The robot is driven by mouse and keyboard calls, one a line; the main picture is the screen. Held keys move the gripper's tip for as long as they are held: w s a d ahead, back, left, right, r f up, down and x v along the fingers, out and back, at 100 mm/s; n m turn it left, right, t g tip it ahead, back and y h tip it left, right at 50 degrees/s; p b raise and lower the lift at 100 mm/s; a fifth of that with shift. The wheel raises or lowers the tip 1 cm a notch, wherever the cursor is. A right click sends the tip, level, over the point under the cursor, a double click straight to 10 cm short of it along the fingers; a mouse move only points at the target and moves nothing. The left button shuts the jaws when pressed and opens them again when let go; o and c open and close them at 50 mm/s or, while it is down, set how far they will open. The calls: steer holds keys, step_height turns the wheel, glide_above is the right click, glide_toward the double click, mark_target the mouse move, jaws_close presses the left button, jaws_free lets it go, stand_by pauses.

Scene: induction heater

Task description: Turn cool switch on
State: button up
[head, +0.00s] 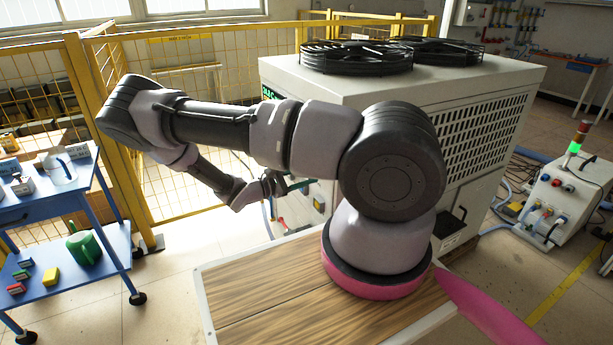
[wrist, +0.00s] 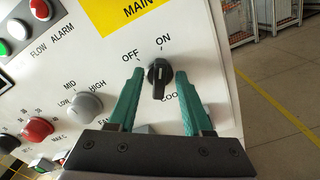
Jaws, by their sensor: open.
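The cool switch (wrist: 159,79) is a black rotary knob on a white panel in the wrist view. The OFF label (wrist: 130,56) is at its upper left and the ON label (wrist: 163,40) above it. The knob's long axis is nearly upright in the picture, its upper end appearing to face ON. The label below it is partly hidden by a finger. My gripper (wrist: 158,74) is open, with one teal finger on each side of the knob and gaps visible. In the head view my gripper (head: 290,186) is at the front of the large white machine (head: 500,105).
A grey knob (wrist: 87,106), a red knob (wrist: 37,130) and several buttons are left of the switch. In the head view, a yellow fence (head: 125,150) stands behind my arm and a blue cart (head: 60,200) at left. A control box (head: 560,195) stands at right.

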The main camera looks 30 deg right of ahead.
steer(key=a, duration=1)
steer(key=shift+s+a, duration=0.15)
steer(key=shift+a, duration=0.2)
steer(key=s+a+r+m+g+y, duration=0.1)
steer(key=s+r+m+y, duration=0.2)
steer(key=r+m+y, duration=0.7)
steer(key=s+a+r+m+g+y, duration=0.1)
steer(key=s+r+g+y, duration=0.3)
steer(key=r, duration=1.1)
steer(key=s+r+m+t+y, duration=0.2)
steer(key=s+r+t, duration=0.3)
steer(key=r, duration=0.4)
steer(key=s+r+m+t+y, duration=0.3)
steer(key=s+r+t, duration=0.3)
steer(key=r, duration=0.4)
steer(key=shift+s+r+t+y, duration=0.25)
steer(key=shift+s+t+y, duration=0.05)
steer(key=shift+s+y, duration=0.2)
steer(key=shift+a, duration=0.1)
